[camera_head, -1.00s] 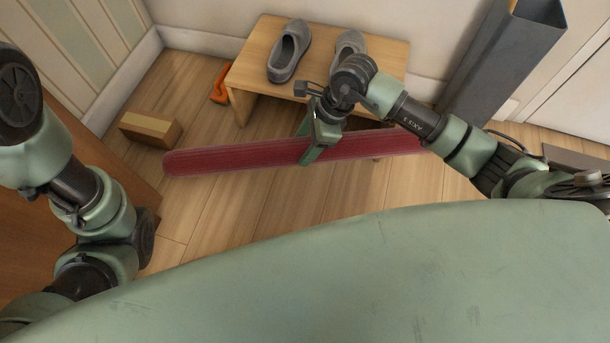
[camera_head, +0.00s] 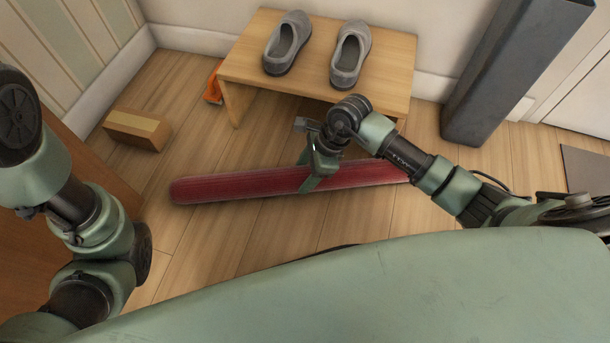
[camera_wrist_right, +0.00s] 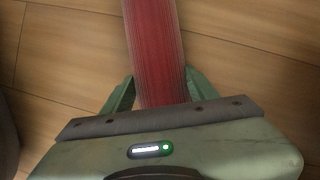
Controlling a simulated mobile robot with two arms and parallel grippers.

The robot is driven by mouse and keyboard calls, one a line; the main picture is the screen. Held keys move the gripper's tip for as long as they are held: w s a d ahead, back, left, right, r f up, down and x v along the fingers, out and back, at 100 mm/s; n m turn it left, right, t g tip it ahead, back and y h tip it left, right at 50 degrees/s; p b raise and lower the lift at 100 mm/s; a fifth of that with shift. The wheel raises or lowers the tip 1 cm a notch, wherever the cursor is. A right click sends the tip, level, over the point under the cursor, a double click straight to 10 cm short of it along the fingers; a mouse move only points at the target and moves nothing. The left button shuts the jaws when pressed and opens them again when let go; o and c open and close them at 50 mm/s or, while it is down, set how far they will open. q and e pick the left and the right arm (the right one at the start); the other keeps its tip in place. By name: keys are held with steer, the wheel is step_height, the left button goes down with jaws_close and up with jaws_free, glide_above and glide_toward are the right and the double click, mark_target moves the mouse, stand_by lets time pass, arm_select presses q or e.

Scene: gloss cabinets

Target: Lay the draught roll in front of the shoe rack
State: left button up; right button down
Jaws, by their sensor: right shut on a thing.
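The draught roll (camera_head: 240,186) is a long dark red cylinder lying roughly level across the head view, in front of the wooden shoe rack (camera_head: 390,80). My right gripper (camera_head: 316,178) is shut on it near its middle. In the right wrist view the roll (camera_wrist_right: 154,50) runs between the two green fingers (camera_wrist_right: 160,92). Whether the roll touches the floor I cannot tell. A pair of grey shoes stands on the rack, the left shoe (camera_head: 287,44) and the right shoe (camera_head: 350,55). My left arm is at the left edge; its gripper is not visible.
A small cardboard box (camera_head: 137,130) lies on the floor at left. An orange object (camera_head: 213,82) is beside the rack's left leg. A tall grey bin (camera_head: 500,80) stands at right by the wall.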

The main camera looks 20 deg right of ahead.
steer(key=shift+w+r, duration=0.1)
steer(key=shift+r, duration=0.05)
steer(key=shift+c, duration=2.2)
jaws_free()
steer(key=p+v, duration=0.7)
steer(key=v, duration=0.4)
steer(key=shift+a, duration=0.1)
steer(key=shift+d+r+p, duration=0.25)
steer(key=shift+r+p, duration=0.15)
steer(key=shift+r, duration=0.05)
